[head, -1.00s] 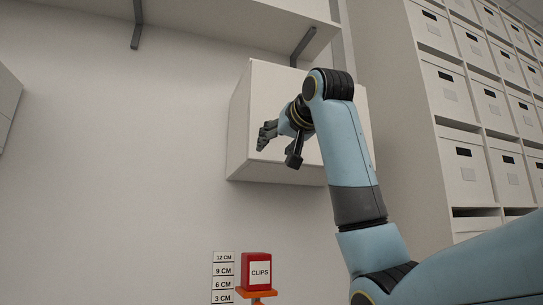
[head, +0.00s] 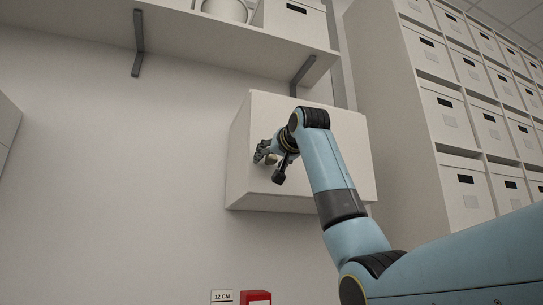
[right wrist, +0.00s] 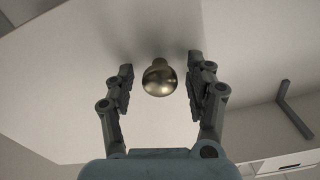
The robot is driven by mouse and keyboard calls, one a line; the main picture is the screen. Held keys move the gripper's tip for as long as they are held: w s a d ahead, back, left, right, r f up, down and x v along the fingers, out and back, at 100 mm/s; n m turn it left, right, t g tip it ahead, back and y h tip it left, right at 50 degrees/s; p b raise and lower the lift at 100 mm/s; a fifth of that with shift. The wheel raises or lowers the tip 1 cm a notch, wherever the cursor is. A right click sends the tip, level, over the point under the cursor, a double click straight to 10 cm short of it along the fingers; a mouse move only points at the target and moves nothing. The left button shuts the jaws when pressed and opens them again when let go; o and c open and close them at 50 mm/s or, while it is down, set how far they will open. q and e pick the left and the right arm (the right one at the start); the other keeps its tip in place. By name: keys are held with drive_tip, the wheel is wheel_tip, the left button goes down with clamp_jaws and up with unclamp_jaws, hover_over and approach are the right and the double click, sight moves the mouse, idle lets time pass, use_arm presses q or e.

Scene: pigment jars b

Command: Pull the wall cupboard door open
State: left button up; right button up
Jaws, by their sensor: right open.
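The white wall cupboard (head: 345,175) hangs under a shelf, and its door looks shut. A round brass-coloured knob (right wrist: 159,80) stands out from the door in the right wrist view. My right gripper (head: 264,155) is at the left part of the cupboard front in the head view. It is open, with one finger on each side of the knob in the right wrist view, and a gap shows on both sides. In the head view the gripper and wrist largely hide the knob. My left gripper is not in view.
A white shelf (head: 230,34) on grey brackets (head: 138,45) runs above the cupboard. Tall shelving with white boxes (head: 445,115) stands to the right. A red box (head: 256,297) is at the bottom edge. The wall left of the cupboard is bare.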

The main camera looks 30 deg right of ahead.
drive_tip(key=shift+c, duration=0.3)
clamp_jaws()
drive_tip(key=shift+s, duration=0.1)
